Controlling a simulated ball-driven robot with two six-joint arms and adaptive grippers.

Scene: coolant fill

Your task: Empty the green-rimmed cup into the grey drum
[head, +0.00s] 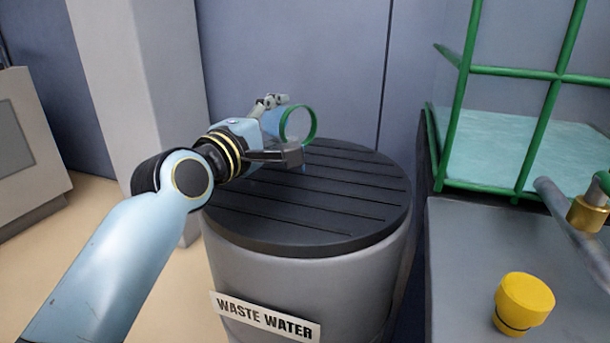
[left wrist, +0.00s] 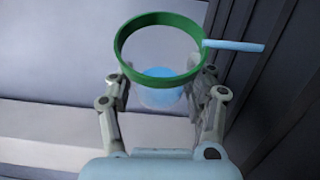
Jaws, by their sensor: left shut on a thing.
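The clear cup with a green rim (head: 298,125) is tipped on its side above the grey drum (head: 270,275). My left gripper (head: 279,128) is shut on its wall. In the left wrist view the green rim (left wrist: 118,45) faces the camera, between the fingers of my left gripper (left wrist: 167,88). Blue liquid (left wrist: 160,90) shows inside the cup. A light blue streak (left wrist: 238,46) runs from the rim to the right and looks like liquid pouring out. A bit of blue shows below the gripper in the head view. My right gripper is not in view.
The drum has a dark slatted top (head: 340,215) and a "WASTE WATER" label (head: 265,318). At right, a grey bench holds a yellow cap (head: 523,300), a pipe with a brass fitting (head: 588,213) and a green frame (head: 500,72). A pale column (head: 125,80) stands behind my left arm.

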